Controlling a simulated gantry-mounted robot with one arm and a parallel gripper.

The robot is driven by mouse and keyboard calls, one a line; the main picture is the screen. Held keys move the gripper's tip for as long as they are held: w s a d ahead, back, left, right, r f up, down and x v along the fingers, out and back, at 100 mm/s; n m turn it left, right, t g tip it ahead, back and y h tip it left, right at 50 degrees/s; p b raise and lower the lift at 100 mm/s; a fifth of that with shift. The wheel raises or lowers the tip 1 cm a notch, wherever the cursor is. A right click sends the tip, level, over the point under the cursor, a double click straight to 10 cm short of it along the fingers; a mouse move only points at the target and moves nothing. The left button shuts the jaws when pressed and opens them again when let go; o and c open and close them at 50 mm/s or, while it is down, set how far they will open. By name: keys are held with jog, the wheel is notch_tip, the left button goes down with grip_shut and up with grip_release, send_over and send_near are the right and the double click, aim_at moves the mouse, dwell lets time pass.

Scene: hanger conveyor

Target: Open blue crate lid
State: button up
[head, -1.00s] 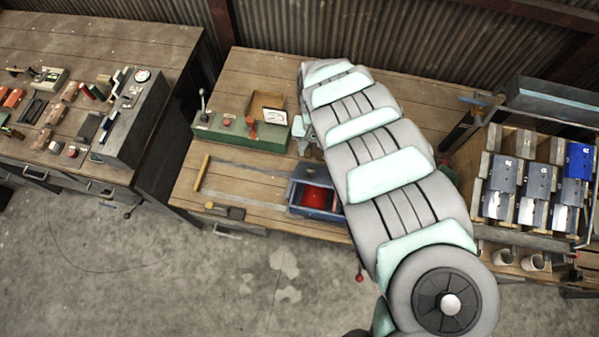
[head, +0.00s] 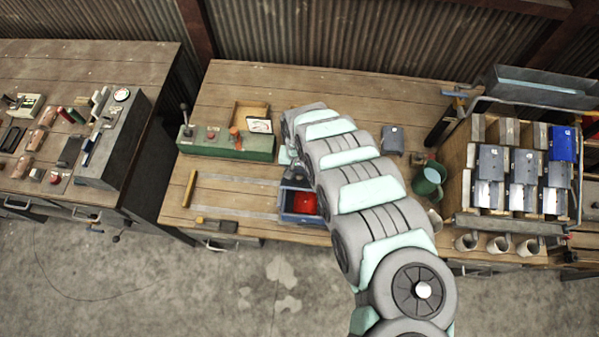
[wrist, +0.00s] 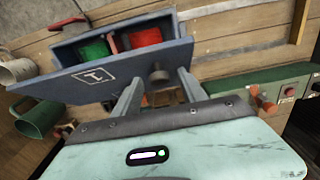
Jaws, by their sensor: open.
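The blue crate (head: 301,219) stands on the wooden bench, and red contents show inside it. In the wrist view the crate (wrist: 188,24) holds red and green things in its open top. Its blue-grey lid (wrist: 60,88), with a white mark and a round knob (wrist: 159,77), stands at the near side, off at least part of the opening. My gripper (wrist: 160,88) is open, its two fingers on either side of the knob. I cannot tell whether they touch it. In the head view my arm hides the gripper tips and part of the crate.
A green control box (head: 228,145) with levers stands behind left of the crate. To the right are a green mug (head: 428,181), a grey block (head: 392,139) and a rack (head: 462,160) of grey and blue boxes. A yellow-handled tool (head: 190,188) lies left.

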jog(key=shift+f, duration=0.3)
grip_shut()
dwell(0.5)
dwell(0.8)
